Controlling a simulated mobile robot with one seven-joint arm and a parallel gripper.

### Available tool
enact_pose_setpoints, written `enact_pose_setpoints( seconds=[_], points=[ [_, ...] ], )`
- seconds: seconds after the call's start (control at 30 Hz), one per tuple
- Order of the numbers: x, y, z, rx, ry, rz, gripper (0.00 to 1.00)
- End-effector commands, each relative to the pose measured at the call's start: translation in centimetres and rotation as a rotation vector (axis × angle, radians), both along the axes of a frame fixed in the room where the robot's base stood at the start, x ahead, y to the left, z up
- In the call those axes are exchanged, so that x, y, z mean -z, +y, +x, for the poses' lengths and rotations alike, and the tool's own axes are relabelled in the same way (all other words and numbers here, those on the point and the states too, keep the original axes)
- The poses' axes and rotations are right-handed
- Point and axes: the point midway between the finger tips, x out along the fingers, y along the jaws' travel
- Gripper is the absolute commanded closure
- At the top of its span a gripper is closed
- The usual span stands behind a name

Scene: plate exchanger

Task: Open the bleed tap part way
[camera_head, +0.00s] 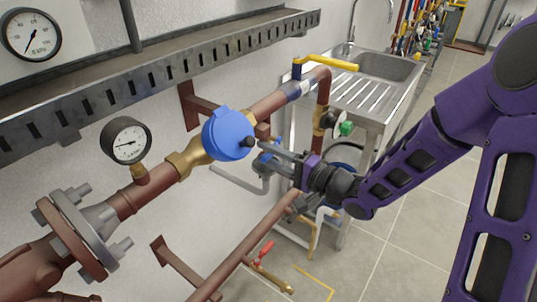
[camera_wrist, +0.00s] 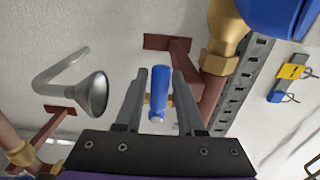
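The blue lever, which looks like the bleed tap's handle, is between the fingers of my gripper in the wrist view (camera_wrist: 160,88). Brass fittings show just behind it on both sides. My gripper (camera_wrist: 159,100) is open, with a finger on each side of the lever and a visible gap to each. In the head view my gripper (camera_head: 268,156) reaches in from the right, below and right of the round blue cap (camera_head: 228,136). A blue part (camera_head: 265,163) shows by the fingers there, partly hidden by them.
A grey funnel (camera_wrist: 92,95) with a bent pipe is left of the fingers in the wrist view. A red-brown pipe (camera_wrist: 212,95) runs close on the right. The head view shows a yellow lever (camera_head: 330,63), a red-handled tap (camera_head: 264,252), a gauge (camera_head: 126,140) and a steel sink (camera_head: 375,68).

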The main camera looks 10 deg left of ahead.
Motion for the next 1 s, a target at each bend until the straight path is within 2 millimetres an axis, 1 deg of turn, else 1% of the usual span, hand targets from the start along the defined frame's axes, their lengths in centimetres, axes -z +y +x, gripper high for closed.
enact_pose_setpoints(
  seconds=[0.03, 0.1, 0.2, 1.0],
  points=[
    [0.01, -0.02, -0.01, 0.000, 0.000, 0.000, 0.72],
    [0.01, -0.02, -0.01, 0.000, 0.000, 0.000, 0.85],
    [0.01, -0.03, -0.01, 0.000, 0.000, 0.000, 1.00],
    [0.03, -0.06, -0.02, 0.000, 0.000, -0.001, 1.00]
  ],
)
